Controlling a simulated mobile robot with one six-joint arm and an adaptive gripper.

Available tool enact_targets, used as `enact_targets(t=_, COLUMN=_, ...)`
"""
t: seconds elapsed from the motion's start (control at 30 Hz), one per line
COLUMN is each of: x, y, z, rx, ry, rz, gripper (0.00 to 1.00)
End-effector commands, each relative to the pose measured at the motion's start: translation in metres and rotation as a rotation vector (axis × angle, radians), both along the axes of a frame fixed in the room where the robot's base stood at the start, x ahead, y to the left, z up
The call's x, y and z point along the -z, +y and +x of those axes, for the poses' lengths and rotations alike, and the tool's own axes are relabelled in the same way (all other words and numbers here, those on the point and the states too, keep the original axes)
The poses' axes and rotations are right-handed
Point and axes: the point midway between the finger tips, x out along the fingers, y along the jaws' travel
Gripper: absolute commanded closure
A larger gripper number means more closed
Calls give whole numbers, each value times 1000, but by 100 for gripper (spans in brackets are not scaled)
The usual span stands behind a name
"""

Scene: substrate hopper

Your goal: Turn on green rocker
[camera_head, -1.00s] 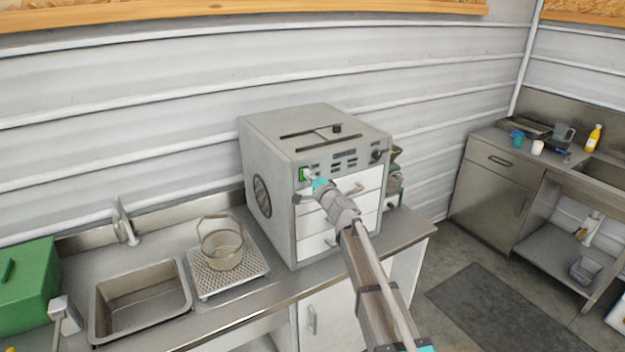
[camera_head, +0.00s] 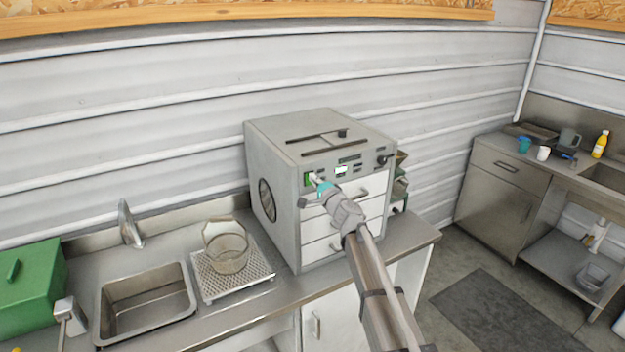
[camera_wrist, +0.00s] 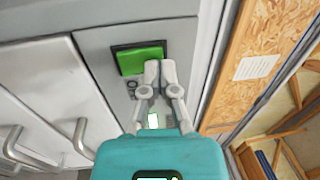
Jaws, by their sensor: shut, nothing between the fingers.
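The green rocker (camera_wrist: 138,57) is a bright green switch in a dark frame on the grey front panel of the hopper machine (camera_head: 285,150). It also shows in the head view, small and partly covered, at the panel's upper left (camera_head: 308,180). My gripper (camera_wrist: 160,68) is shut and empty. Its fingertips are at the rocker's edge in the wrist view, overlapping its lower right corner; I cannot tell whether they touch it. In the head view my gripper (camera_head: 315,178) reaches the panel beside the rocker. A small display (camera_head: 341,169) on the panel is lit white.
Drawers with bar handles (camera_wrist: 58,125) lie below the panel. A black knob (camera_head: 381,160) is at the panel's right. A green box (camera_head: 30,290) is at far left.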

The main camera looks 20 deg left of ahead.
Motion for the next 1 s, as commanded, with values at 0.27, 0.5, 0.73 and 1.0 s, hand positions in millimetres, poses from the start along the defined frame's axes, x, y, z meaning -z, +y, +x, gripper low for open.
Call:
enact_targets(t=0.27, x=-5, y=-29, z=-16, rx=1, ry=0, rz=0, gripper=100)
enact_targets(t=0.5, x=-11, y=-62, z=-43, rx=2, ry=0, rz=0, gripper=100)
enact_targets(t=0.73, x=-15, y=-90, z=-63, rx=2, ry=0, rz=0, gripper=100)
enact_targets(t=1.0, x=-17, y=-104, z=-74, rx=1, ry=1, rz=1, gripper=100)
